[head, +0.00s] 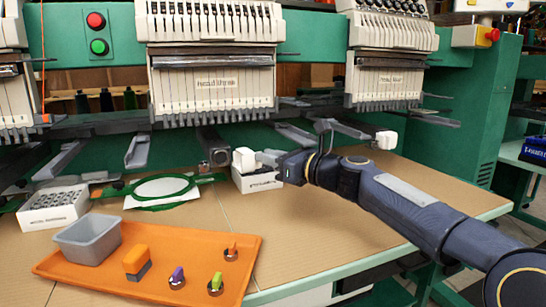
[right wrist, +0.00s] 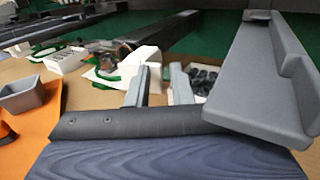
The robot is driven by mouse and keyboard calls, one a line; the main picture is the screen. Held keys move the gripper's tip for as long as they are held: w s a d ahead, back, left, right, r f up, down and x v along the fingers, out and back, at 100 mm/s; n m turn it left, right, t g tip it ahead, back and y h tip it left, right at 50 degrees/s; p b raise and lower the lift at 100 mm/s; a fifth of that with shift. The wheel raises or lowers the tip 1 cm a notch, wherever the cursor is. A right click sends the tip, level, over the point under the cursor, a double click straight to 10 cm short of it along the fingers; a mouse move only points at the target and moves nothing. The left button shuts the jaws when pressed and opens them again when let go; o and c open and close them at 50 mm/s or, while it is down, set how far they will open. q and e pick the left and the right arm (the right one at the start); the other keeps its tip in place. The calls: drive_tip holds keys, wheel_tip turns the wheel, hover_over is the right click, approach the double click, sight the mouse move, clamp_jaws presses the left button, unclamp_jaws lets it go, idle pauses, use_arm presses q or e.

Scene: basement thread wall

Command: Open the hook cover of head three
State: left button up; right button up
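The middle head (head: 214,85) carries a blurred label that seems to read head three. Below it, a dark hook arm (head: 213,148) juts out over the table, its end facing me. A white block (head: 244,160) is just right of that end; a white block also shows in the right wrist view (right wrist: 144,60). I cannot tell which part is the hook cover, or whether it is open. My right gripper (head: 270,157) reaches in from the right, beside the white block. In the right wrist view its two grey fingers (right wrist: 159,86) are apart, with nothing seen between them. My left gripper is out of view.
A white box (head: 258,181) stands below my right gripper. An orange tray (head: 190,250) with a grey bin (head: 88,239) lies at front left. A green hoop (head: 160,190) lies behind it. A large grey sloping part (right wrist: 265,80) is close at right in the wrist view.

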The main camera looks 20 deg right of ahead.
drive_tip(key=shift+s+a+y, duration=0.15)
drive_tip(key=shift+a+y, duration=0.15)
drive_tip(key=shift+a, duration=0.45)
drive_tip(key=v, duration=0.8)
drive_tip(key=shift+d, duration=0.55)
drive_tip(key=shift+r, duration=0.1)
